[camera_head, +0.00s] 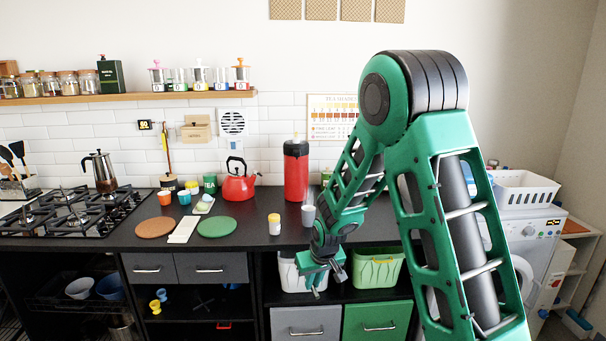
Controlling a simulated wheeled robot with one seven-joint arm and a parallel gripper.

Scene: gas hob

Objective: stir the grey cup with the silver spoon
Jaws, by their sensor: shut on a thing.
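The grey cup (308,215) stands upright on the dark counter, just left of my arm and right of a small yellow-lidded jar. My gripper (327,279) is in front of the counter's front edge, lower in the picture than the cup and apart from it. It is shut on a thin thing, which I take to be the silver spoon; it is too small here to make out clearly. No other spoon that I can tell as silver shows on the counter.
The yellow-lidded jar (274,224), a tall red flask (296,175) and a red kettle (239,184) stand near the cup. Bins (378,268) sit below the counter.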

